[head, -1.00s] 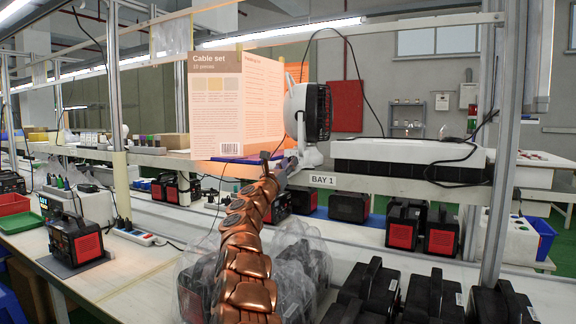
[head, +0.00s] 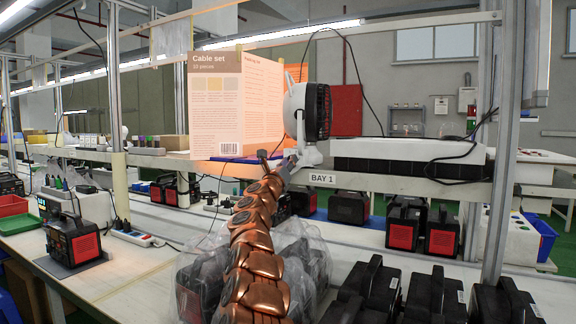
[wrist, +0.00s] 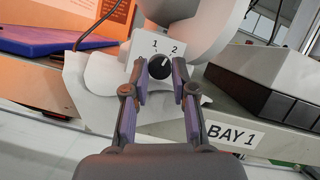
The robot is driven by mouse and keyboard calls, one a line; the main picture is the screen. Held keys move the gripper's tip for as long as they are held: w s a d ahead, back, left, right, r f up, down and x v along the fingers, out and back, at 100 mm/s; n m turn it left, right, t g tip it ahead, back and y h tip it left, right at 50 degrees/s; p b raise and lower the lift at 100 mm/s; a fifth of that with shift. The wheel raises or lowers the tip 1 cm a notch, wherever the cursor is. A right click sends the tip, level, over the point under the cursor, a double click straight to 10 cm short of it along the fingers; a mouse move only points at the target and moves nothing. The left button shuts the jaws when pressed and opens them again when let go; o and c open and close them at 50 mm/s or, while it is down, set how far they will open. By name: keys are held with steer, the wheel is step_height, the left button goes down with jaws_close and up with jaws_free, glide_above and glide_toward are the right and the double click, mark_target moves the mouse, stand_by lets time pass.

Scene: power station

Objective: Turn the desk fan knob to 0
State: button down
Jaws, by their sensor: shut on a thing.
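The white desk fan (head: 296,112) with a dark round grille stands on the shelf in the head view. Its black round knob (wrist: 159,68) is on a white panel in the wrist view. The digits 1 and 2 show above the knob; I see no 0. The knob's white mark points up and slightly right, toward the 2. My gripper (wrist: 161,84), with purple-grey fingers, is shut on the knob, one finger at each side. The fingers cover part of the panel beside the knob. In the head view my gripper (head: 289,165) is small at the fan base.
A cable set box (head: 216,105) stands left of the fan, with a blue flat item (wrist: 65,32) beside it. A white and black case (head: 400,150) lies to the right, above the BAY 1 label (head: 322,179). Black units (head: 435,295) fill the lower bench.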

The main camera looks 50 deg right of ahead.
steer(key=c, duration=0.9)
jaws_free()
steer(key=shift+c, duration=0.2)
steer(key=shift+s+a, duration=0.1)
steer(key=v, duration=0.7)
steer(key=shift+a, duration=0.35)
steer(key=shift+s+f, duration=0.1)
